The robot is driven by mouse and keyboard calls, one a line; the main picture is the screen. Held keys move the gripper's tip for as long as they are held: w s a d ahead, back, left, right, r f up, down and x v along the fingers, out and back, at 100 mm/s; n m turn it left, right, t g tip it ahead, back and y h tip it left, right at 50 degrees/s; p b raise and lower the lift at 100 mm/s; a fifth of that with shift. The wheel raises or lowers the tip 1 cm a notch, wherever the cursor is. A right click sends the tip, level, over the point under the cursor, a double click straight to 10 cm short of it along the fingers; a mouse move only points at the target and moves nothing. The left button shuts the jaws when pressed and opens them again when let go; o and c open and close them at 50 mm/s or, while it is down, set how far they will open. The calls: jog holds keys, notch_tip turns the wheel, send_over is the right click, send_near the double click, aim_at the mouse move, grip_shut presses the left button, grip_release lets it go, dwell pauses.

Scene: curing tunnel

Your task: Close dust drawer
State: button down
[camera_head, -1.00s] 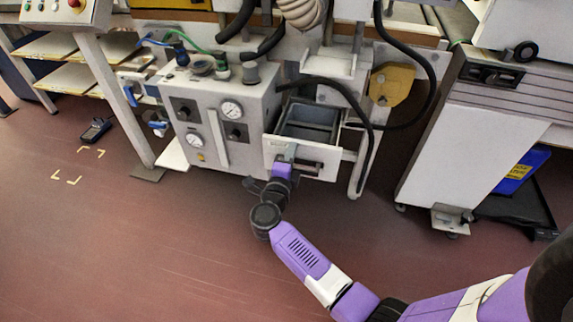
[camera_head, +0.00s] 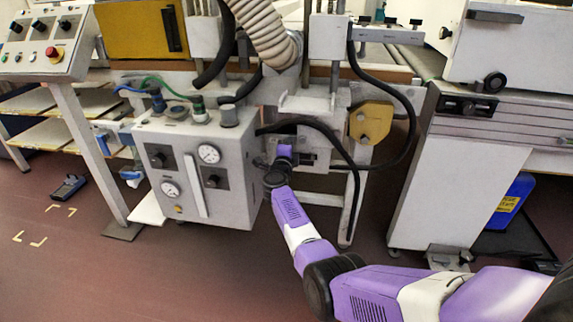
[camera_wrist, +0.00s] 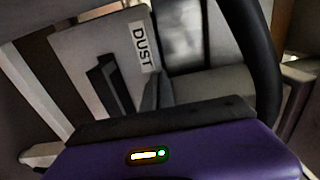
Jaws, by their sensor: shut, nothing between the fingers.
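The dust drawer's pale front (camera_wrist: 85,55) shows in the wrist view, with a black handle (camera_wrist: 110,88) and a "DUST" label. In the head view the drawer (camera_head: 320,156) is low in the machine, right of the grey gauge box, partly hidden by my arm and a black hose. Its open top does not show there; I cannot tell whether the front is fully flush. My gripper (camera_wrist: 154,93) is shut and empty, close to the drawer front beside the handle. Whether it touches the front is unclear.
The grey gauge box (camera_head: 200,170) stands just left of my arm. A black hose (camera_head: 340,150) loops by the drawer, and a yellow bracket (camera_head: 371,122) hangs to its right. A white cabinet (camera_head: 455,180) stands further right. Open floor lies at the front left.

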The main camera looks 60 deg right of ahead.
jog(key=b+x, duration=0.2)
jog(key=x, duration=0.2)
jog(key=shift+f, duration=0.1)
jog(key=shift+d+r, duration=0.15)
jog(key=shift+r, duration=0.15)
jog(key=shift+d+r, duration=0.1)
jog(key=shift+s, duration=0.1)
